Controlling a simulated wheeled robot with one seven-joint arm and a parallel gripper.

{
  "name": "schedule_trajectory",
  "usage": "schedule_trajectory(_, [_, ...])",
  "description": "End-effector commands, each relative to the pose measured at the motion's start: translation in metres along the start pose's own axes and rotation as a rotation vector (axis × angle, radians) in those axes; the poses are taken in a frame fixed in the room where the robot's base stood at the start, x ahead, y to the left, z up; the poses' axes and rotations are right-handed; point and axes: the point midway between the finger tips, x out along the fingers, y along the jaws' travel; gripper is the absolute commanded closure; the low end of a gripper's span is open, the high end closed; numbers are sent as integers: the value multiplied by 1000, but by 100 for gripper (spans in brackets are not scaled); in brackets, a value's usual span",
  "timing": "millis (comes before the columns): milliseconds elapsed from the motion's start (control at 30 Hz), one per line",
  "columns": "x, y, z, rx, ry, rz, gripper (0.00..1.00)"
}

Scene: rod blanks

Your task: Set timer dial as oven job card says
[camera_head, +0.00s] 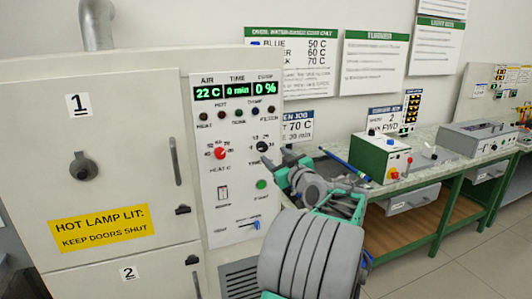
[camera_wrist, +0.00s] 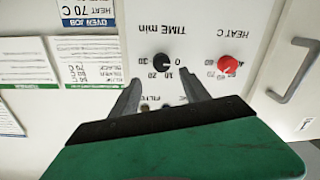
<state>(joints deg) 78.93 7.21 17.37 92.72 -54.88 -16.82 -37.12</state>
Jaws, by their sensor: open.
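The black timer dial (camera_head: 262,146) is on the oven's white control panel, right of the red heat dial (camera_head: 219,153). The wrist view is upside down and shows the timer dial (camera_wrist: 163,60) under "TIME min", with the red dial (camera_wrist: 228,64) beside it. My gripper (camera_head: 277,158) is in front of the panel near the timer dial. In the wrist view my gripper's (camera_wrist: 160,79) fingers are open and apart, pointing toward the dial, with nothing between them. The dial's pointer is too small to read.
The oven display (camera_head: 237,90) reads 22 C, 0 min, 0 %. A green button (camera_head: 261,184) and a blue slider (camera_head: 255,224) sit lower on the panel. A yellow hot-lamp sign (camera_head: 99,229) is on door 1. A green-framed bench (camera_head: 425,165) stands to the right.

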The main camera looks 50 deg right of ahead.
Motion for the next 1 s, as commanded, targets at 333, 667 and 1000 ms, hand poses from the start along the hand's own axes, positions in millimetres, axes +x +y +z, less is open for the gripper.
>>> schedule_trajectory(333, [63,-3,-2,1,-2,-6,46])
schedule_trajectory(667, [71,-3,0,2,-3,-4,46])
schedule_trajectory(1000, [71,-3,0,2,-4,-4,73])
